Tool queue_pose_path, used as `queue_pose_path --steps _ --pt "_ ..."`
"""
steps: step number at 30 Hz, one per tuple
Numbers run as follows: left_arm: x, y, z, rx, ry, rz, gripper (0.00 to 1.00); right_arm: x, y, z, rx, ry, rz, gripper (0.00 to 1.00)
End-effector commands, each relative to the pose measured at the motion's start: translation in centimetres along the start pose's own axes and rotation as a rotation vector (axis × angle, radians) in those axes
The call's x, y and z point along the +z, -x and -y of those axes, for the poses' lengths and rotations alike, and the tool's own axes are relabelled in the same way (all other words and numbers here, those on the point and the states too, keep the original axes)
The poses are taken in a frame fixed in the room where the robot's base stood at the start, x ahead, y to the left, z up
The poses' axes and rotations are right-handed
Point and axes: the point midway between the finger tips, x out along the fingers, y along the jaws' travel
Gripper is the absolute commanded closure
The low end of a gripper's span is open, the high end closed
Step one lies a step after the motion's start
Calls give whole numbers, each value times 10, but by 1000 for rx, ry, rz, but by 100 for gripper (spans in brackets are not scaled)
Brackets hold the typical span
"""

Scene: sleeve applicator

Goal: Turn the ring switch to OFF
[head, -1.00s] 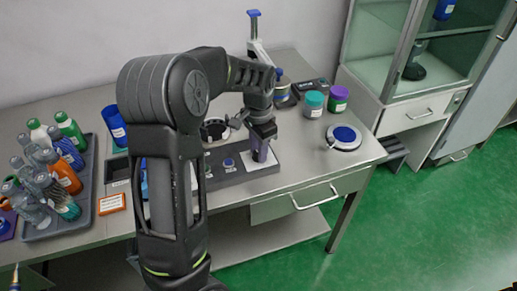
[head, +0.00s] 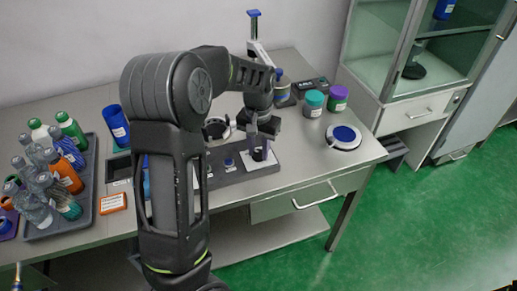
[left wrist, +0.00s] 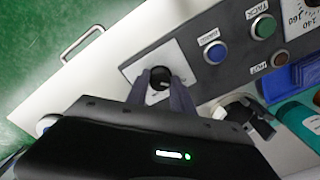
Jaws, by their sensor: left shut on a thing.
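The ring switch (left wrist: 160,77) is a dark round knob on a white plate (left wrist: 172,58) at the end of the grey control panel (left wrist: 200,25). In the left wrist view my left gripper (left wrist: 160,92) has a finger on each side of the knob and is shut on it. In the head view the same gripper (head: 260,150) points down over the panel's right end (head: 269,169), and its fingers mostly hide the knob. The switch's position marks are not readable. My right gripper is not in view.
The panel also carries a blue button (left wrist: 215,52), a green button (left wrist: 263,26) and a brown button (left wrist: 280,58). Teal (head: 313,103) and purple (head: 338,97) jars and a blue-topped round device (head: 344,136) stand to the right. A bottle tray (head: 88,205) is at left.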

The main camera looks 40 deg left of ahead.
Motion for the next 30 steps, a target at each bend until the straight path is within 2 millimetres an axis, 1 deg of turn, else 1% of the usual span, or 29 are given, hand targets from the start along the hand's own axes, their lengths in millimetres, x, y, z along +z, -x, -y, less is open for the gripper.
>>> queue_pose_path --steps 8,9,16,25,28,30 --pt "-1 1 1 0 3 -3 100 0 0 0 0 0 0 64" --pt "-1 1 1 0 3 -3 69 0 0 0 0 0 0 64" --pt "0 0 0 0 1 -1 50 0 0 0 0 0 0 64" --pt "0 2 0 0 0 -1 50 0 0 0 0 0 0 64" --pt "-1 8 0 0 0 -2 50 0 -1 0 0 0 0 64" --pt "-1 16 0 0 -1 -3 50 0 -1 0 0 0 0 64"
